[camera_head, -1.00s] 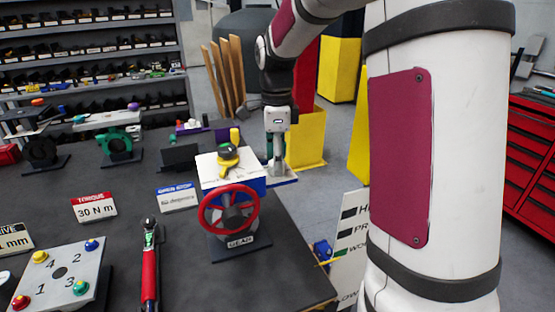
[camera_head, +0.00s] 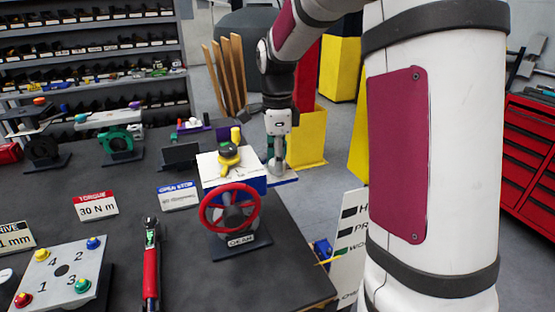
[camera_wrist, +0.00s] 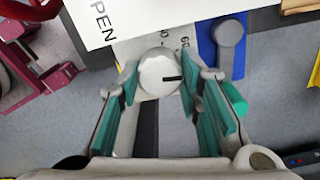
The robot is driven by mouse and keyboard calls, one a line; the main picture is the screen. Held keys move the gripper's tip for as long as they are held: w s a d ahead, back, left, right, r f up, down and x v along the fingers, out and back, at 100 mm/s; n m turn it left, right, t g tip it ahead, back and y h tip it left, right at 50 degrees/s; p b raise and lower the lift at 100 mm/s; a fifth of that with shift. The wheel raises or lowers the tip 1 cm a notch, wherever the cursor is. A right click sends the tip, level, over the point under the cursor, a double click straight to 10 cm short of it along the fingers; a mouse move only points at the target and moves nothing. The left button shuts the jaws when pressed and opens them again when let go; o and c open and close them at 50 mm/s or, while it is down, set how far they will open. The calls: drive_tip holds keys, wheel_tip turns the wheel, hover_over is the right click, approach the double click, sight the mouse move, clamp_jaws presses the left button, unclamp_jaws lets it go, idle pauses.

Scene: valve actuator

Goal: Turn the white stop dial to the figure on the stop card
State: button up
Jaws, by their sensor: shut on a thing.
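The white stop dial (camera_wrist: 157,77) is a round knob with a black pointer line, which points right in the wrist view. My gripper (camera_wrist: 157,82) is shut on the dial, with a green-padded finger on each side. Printed figures show in part beside the dial; one looks like 60, and others are hidden by the finger. In the head view my gripper (camera_head: 276,162) points down beside the gearbox with the red handwheel (camera_head: 230,208), hiding the dial. The stop card (camera_head: 178,196), blue and white, stands left of the gearbox; its figure is too small to read.
A yellow pointer (camera_head: 229,160) tops the gearbox, close to my gripper. A red torque wrench (camera_head: 151,265) and a torque card (camera_head: 97,206) lie to the left.

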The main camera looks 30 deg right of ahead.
drive_tip(key=n+p, duration=0.1)
drive_tip(key=n, duration=0.3)
drive_tip(key=shift+n+p, duration=0.35)
drive_tip(key=shift+n, duration=1.25)
drive_tip(key=o, duration=1.1)
drive_tip(key=shift+o, duration=0.2)
drive_tip(key=shift+r, duration=0.1)
wheel_tip(320, 180, up, 12)
